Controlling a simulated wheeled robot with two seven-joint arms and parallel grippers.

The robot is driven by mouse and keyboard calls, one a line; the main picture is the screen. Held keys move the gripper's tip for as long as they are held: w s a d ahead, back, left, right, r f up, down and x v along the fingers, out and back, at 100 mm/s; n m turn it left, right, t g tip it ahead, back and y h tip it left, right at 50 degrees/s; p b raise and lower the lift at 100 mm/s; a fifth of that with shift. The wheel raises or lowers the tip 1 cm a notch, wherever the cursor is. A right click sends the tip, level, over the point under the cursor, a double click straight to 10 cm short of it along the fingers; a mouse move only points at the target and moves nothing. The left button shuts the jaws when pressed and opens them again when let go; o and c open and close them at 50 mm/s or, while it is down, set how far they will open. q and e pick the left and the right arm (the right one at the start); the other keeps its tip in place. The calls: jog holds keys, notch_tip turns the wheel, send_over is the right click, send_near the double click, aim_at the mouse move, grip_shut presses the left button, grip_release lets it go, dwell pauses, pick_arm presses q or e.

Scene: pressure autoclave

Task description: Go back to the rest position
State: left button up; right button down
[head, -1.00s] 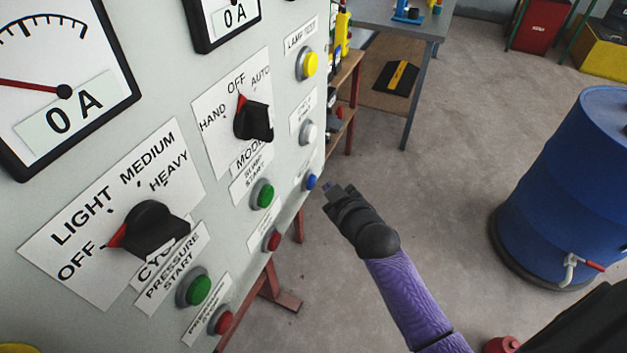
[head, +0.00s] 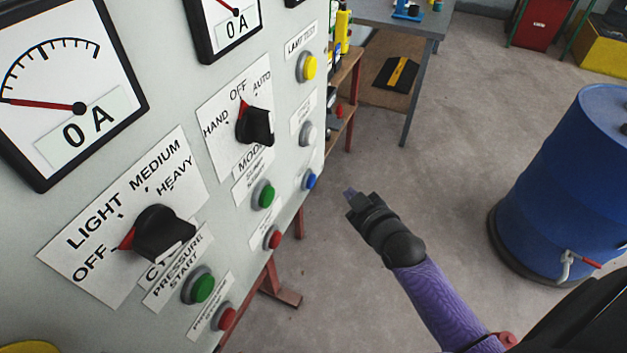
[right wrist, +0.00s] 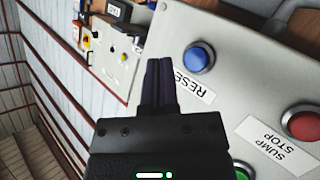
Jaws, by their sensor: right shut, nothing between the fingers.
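My right gripper (head: 350,194) is shut and empty in the head view, in front of the control panel's right edge and apart from it. Its closed fingers also show in the right wrist view (right wrist: 159,82). The control panel (head: 218,170) fills the left of the head view. The blue button (head: 310,181) is the nearest control to the gripper; it shows in the right wrist view (right wrist: 198,57) with a label reading RESE, partly hidden. My left gripper is not in view.
A blue barrel (head: 565,185) with a red-handled tap stands on the floor at right. A grey table (head: 390,22) is at the back. A red stand (head: 275,287) supports the panel. The floor between panel and barrel is clear.

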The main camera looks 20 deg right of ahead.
jog(key=s+a+f+m+g+b, duration=0.15)
jog(key=s+f, duration=0.25)
jog(key=f, duration=0.5)
jog(key=s+a+f+g+b, duration=0.1)
jog(key=s+f+g+b, duration=0.15)
jog(key=s+f, duration=0.4)
jog(key=s+a+f+g+b, duration=0.1)
jog(key=s+f+g, duration=0.2)
jog(key=f, duration=0.7)
jog(key=s+a+f+g+b, duration=0.1)
jog(key=s+a+f+g, duration=0.1)
jog(key=s+f, duration=0.4)
jog(key=s+a+f+g+b, duration=0.2)
jog(key=s+f+g, duration=0.3)
jog(key=s, duration=1.2)
notch_tip(320, 180, down, 2)
jog(key=shift+f+m+y+b, duration=0.15)
jog(key=shift+m+y+b, duration=0.15)
jog(key=shift+m, duration=0.15)
